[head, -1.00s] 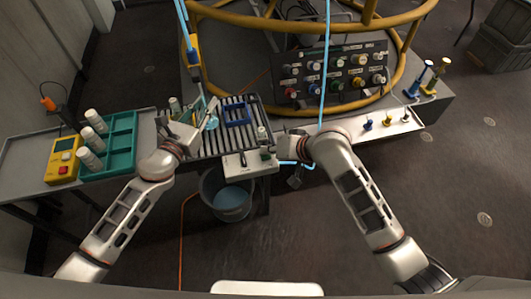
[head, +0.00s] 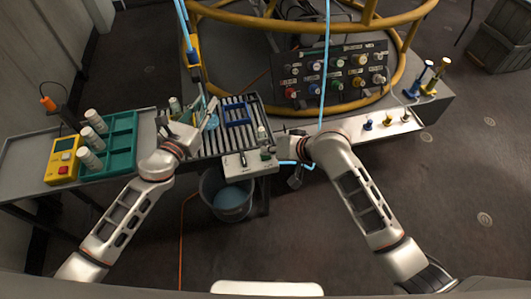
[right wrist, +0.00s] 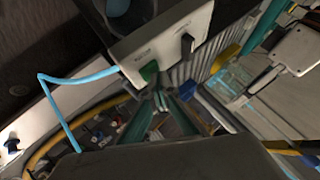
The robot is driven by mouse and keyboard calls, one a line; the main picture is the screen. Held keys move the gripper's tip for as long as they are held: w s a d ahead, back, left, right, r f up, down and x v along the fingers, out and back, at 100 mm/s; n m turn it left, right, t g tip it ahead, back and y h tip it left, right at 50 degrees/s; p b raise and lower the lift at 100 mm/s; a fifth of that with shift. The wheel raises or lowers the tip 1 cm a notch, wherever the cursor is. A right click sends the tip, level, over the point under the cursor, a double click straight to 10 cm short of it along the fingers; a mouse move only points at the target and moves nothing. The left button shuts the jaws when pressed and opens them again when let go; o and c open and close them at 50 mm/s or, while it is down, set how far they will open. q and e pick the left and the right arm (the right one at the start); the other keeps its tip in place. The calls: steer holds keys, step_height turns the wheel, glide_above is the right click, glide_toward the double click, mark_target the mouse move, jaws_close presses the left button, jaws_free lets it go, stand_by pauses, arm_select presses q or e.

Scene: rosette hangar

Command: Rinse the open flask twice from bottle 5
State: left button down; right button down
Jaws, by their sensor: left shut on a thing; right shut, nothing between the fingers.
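My left gripper (head: 198,130) is shut on a small clear flask with a pale blue tint (head: 211,122), above the left part of the slatted tray. In the right wrist view the flask (right wrist: 230,80) shows at the left gripper's fingers, tilted in the picture. My right gripper (head: 277,142) is shut and empty, close to a green knob (head: 265,154) on a white box (head: 238,167). In the right wrist view its fingertips (right wrist: 160,100) are near the green knob (right wrist: 149,72); whether they touch is unclear. I cannot read which bottle is bottle 5.
A teal rack (head: 123,142) with several white-capped bottles (head: 88,138) and a yellow device (head: 63,158) stand at left. A blue frame (head: 237,113) sits on the slatted tray (head: 252,98). A bucket (head: 208,190) is below. A blue hose (head: 326,60) hangs near my right arm.

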steer(key=shift+r, duration=0.9)
steer(key=shift+r, duration=0.1)
steer(key=shift+r, duration=2.45)
step_height(320, 180, up, 6)
glide_above(268, 156)
